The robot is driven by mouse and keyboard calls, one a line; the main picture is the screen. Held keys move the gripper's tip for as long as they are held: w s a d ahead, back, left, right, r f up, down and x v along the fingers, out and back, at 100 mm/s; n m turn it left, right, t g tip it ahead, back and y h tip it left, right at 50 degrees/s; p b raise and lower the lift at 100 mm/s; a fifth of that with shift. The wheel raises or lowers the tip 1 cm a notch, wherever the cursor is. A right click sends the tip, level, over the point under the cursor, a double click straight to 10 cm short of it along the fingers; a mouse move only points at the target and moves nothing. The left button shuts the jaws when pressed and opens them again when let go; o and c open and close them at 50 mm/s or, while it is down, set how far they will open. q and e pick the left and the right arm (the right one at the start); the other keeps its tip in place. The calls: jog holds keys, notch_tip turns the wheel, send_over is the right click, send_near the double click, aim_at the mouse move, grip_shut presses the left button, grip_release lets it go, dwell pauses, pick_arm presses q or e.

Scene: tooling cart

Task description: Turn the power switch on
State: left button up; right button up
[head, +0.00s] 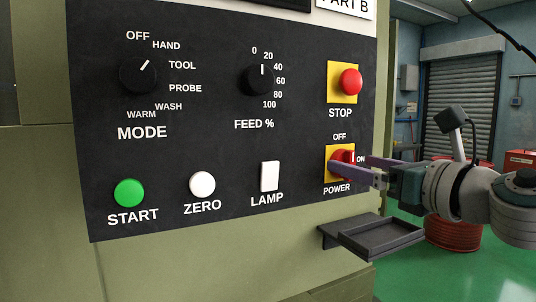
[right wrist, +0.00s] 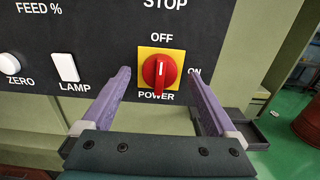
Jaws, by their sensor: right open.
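The power switch (head: 345,157) is a red rotary knob on a yellow plate at the lower right of the black panel. In the right wrist view the power switch (right wrist: 160,70) stands upright, its white mark vertical, in line with OFF above; ON is to its right. My right gripper (head: 352,164) reaches in from the right. In the right wrist view the right gripper (right wrist: 161,77) is open, with one purple finger on each side of the knob and visible gaps between. I cannot tell how far the fingertips are from the panel. My left gripper is not in view.
The red STOP button (head: 350,81) sits above the switch. The white LAMP rocker (head: 270,176) is to its left. A dark tray (head: 372,238) juts out below the panel, under my right gripper. Open green floor lies to the right, with a red drum (head: 452,233).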

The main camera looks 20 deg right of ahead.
jog(key=shift+w, duration=1)
jog(key=c, duration=1.4)
jog(key=shift+o, duration=0.2)
